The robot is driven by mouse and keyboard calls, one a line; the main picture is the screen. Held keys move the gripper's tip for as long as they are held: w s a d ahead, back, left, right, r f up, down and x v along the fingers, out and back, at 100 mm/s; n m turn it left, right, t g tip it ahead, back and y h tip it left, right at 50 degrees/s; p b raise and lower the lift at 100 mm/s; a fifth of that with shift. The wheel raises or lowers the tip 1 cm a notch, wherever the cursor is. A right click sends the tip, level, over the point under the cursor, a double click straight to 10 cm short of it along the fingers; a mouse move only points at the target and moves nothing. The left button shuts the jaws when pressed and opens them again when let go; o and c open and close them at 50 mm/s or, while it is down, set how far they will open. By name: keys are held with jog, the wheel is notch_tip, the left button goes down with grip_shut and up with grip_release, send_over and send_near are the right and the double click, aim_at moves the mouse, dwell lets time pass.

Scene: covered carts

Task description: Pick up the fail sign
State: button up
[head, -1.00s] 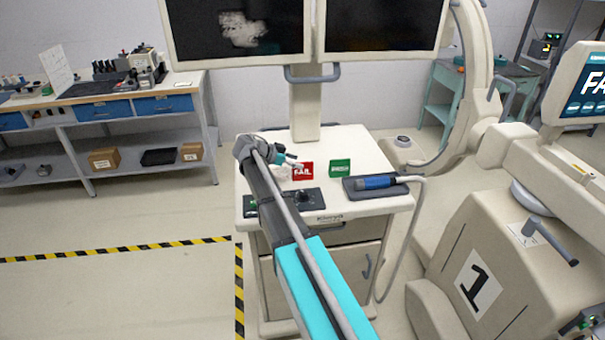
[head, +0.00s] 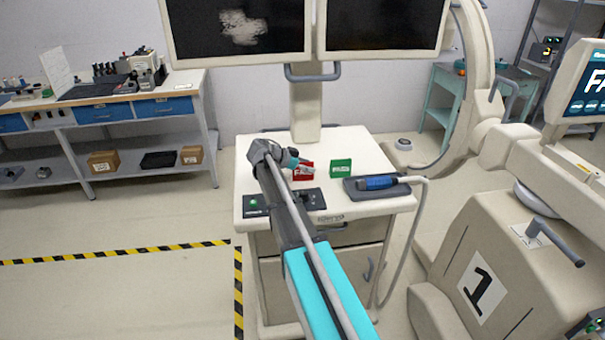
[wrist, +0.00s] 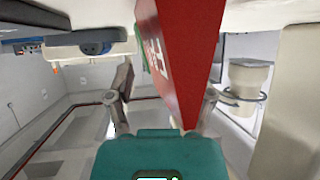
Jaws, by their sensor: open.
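The fail sign (head: 304,174) is a small red sign with white lettering on the white cart top, partly hidden behind my gripper in the head view. In the wrist view the fail sign (wrist: 181,60) is large and close, its red face reaching down between my gripper's two fingers. My gripper (head: 300,163) is at the sign. In the wrist view my gripper (wrist: 168,98) is open, with a finger on each side of the sign. The left finger stands clearly apart from the red face; I cannot tell whether the right one touches it.
A green sign (head: 341,168) stands just right of the fail sign. A blue handheld device (head: 376,183) lies on a dark tray at the cart's right. A dark control box (head: 257,205) is at the front left. Twin monitors (head: 384,27) rise behind the cart top (head: 345,145).

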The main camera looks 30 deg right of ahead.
jog(key=c, duration=0.9)
jog(key=shift+c, duration=0.2)
jog(key=shift+r, duration=0.15)
notch_tip(320, 180, up, 3)
jog(key=p, duration=0.3)
jog(key=s+d+r+p, duration=0.9)
jog(key=s+p, duration=0.1)
jog(key=shift+s+d+r, duration=0.2)
jog(key=shift+s+r, duration=0.05)
jog(key=shift+r, duration=0.15)
